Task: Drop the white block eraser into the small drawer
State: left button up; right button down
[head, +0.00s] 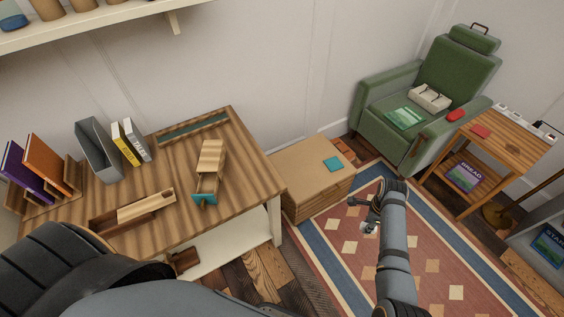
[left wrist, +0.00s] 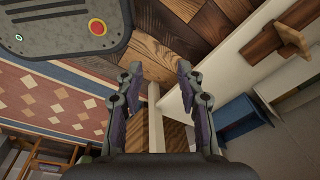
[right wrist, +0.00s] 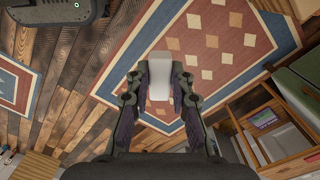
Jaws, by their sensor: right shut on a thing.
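The white block eraser (right wrist: 160,75) is between the fingers of my right gripper (right wrist: 160,88), which is shut on it, in the right wrist view. In the head view my right gripper (head: 364,206) is over the patterned rug, right of the desk and well away from the drawer; the eraser is hard to make out there. The small drawer (head: 205,197) has a teal front and sticks out of a small wooden cabinet (head: 210,156) on the desk, open toward the front. My left gripper (left wrist: 160,85) is open and empty in the left wrist view.
The striped desk (head: 235,180) also holds a wooden tray (head: 125,217), grey file holder (head: 97,150) and books. A low wooden chest (head: 310,190) stands between the desk and the green armchair (head: 400,140). A side table (head: 510,140) stands at right.

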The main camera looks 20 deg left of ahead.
aim_at(213, 188)
jog(key=l+u, duration=0.2)
jog(key=u, duration=0.15)
jog(key=i+l+u, duration=0.1)
jog(key=u, duration=0.25)
jog(key=l+u, duration=0.35)
